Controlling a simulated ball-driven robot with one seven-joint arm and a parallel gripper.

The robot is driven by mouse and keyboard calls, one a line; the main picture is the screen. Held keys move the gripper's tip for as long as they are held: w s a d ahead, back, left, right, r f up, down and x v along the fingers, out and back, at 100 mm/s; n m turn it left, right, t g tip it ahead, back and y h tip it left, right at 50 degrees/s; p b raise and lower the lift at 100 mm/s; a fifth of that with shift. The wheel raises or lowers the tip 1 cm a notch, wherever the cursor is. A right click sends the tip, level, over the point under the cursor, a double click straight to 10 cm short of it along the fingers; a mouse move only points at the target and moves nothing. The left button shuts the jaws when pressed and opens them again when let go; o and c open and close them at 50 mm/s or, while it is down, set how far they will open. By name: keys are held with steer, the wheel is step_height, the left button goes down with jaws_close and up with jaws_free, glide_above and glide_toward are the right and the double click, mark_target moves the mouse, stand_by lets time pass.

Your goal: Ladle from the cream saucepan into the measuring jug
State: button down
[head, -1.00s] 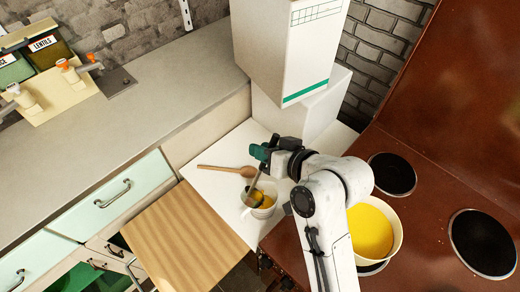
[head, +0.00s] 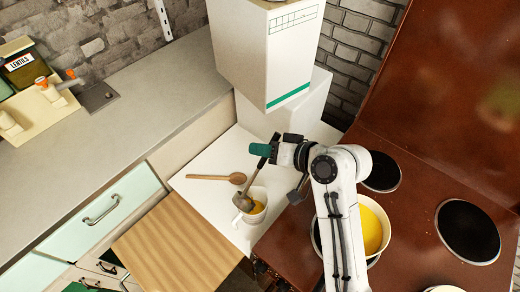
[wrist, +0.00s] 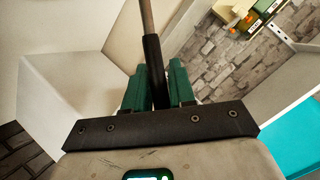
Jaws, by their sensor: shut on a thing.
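The measuring jug (head: 262,208) is white, stands upright on the white worktop and has yellow liquid in it. My gripper (head: 262,150) is above and behind it, its green fingers shut on the ladle's dark handle. In the wrist view the handle (wrist: 154,60) runs up between the fingers (wrist: 158,88). The ladle's metal bowl (head: 242,202) hangs at the left side of the jug's mouth; it looks tilted, and I cannot tell whether it touches the rim or what it holds. The cream saucepan (head: 396,222) with yellow liquid sits on the brown hob, partly hidden by my arm.
A wooden spoon (head: 215,178) lies on the white worktop left of the jug. A wooden board (head: 175,245) is at the front left. A tall white box (head: 265,50) stands close behind my gripper. Bare burners (head: 468,235) are at the right.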

steer(key=w+d+f+m+g+y+b, duration=0.1)
steer(key=w+d+f+m+y+b, duration=0.1)
steer(key=w+d+f, duration=0.1)
steer(key=shift+w+d+f+m, duration=0.3)
steer(key=shift+w+m, duration=0.1)
steer(key=shift+w, duration=0.15)
stand_by(0.6)
stand_by(0.6)
steer(key=s+a+r+n+t+h+p, duration=0.3)
steer(key=s+a+r+n+p, duration=0.15)
steer(key=s+a+r, duration=0.35)
steer(key=s+a+n+t+h+b, duration=0.3)
steer(key=s+a+n+b, duration=0.2)
steer(key=s+a+n, duration=0.1)
steer(key=shift+s+a+f+t, duration=0.3)
steer(key=shift+s+a+t, duration=0.15)
steer(key=shift+s, duration=0.95)
steer(key=shift+a, duration=0.1)
stand_by(1.5)
